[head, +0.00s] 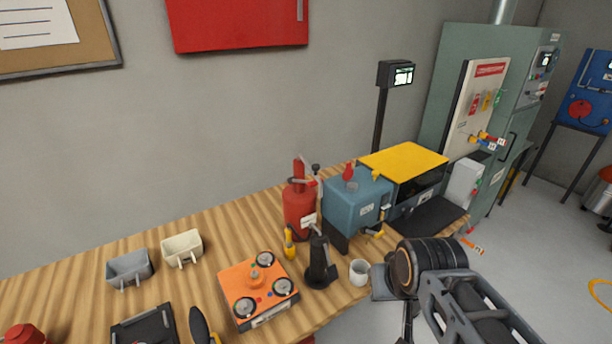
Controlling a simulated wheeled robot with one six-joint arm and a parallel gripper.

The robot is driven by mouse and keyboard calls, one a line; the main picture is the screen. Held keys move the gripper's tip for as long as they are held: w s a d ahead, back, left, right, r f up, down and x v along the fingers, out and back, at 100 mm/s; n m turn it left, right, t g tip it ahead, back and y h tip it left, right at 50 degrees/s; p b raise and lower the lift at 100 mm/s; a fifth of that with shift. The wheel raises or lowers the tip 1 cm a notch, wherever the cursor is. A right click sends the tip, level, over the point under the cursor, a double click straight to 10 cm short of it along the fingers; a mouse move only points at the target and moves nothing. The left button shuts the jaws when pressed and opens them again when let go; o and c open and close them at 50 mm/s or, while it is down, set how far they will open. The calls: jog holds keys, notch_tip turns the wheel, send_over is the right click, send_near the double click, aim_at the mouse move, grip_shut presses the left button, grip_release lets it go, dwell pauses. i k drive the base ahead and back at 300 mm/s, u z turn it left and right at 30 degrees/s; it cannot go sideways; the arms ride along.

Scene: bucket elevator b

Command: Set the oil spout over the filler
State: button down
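A teal box-shaped tank (357,203) stands at the back right of the wooden bench, with a red part (349,170) on top and a small yellow-and-dark tap (378,230) low on its right side. A red can (298,210) with a thin upright pipe stands just left of it. I cannot tell for certain which part is the oil spout or which is the filler. My arm reaches in from the lower right. My gripper (383,283) is mostly hidden behind my dark wrist, near the bench's right edge, and its fingers are not clear.
A white cup (359,271) and a black upright tool (318,265) stand close left of my wrist. An orange box (258,290) with dials lies further left, with two small bins (182,248) behind. A yellow-topped machine (404,161) stands right of the tank.

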aim_at(315, 168)
jog(key=u, duration=0.5)
jog(key=i, duration=0.35)
jog(key=u, duration=1.3)
